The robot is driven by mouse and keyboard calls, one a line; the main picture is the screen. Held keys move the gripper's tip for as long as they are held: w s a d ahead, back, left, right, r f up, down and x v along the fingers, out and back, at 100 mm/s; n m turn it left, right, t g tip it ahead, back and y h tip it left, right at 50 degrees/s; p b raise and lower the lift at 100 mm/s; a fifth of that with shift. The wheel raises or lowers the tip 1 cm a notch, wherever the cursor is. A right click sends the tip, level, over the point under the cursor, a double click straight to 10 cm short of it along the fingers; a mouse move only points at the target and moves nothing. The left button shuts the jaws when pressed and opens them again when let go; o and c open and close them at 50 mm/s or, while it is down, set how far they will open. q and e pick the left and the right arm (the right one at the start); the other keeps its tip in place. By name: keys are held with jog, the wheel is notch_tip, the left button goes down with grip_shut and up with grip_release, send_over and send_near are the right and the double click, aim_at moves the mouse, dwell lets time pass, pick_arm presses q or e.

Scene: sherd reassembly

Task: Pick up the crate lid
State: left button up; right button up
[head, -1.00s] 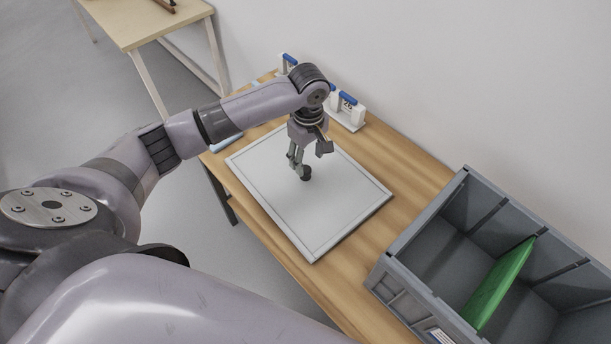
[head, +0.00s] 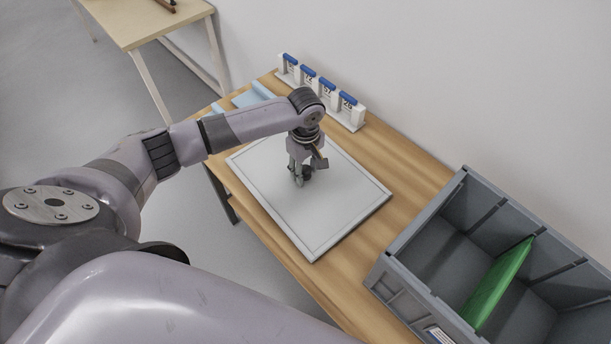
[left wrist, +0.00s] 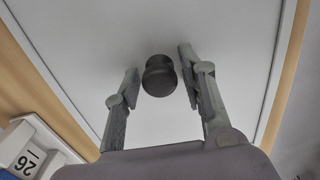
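The crate lid (head: 325,220) is a pale grey flat panel with a raised rim, lying flat on the wooden table. It fills much of the left wrist view (left wrist: 235,40). A dark round knob (left wrist: 159,76) stands on it. My left gripper (head: 302,178) points down at the knob. In the left wrist view its two fingers (left wrist: 160,72) are open, one on each side of the knob, with a small gap visible on both sides. The knob is mostly hidden by the fingers in the head view. My right gripper is not in view.
A grey open crate (head: 392,270) with a green divider (head: 497,283) stands on the right. A row of numbered, blue-topped white blocks (head: 326,88) stands at the table's back edge by the wall. Another table (head: 140,22) stands at the far left.

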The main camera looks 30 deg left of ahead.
pick_arm(q)
grip_shut()
jog(key=shift+r, duration=0.15)
dwell(0.4)
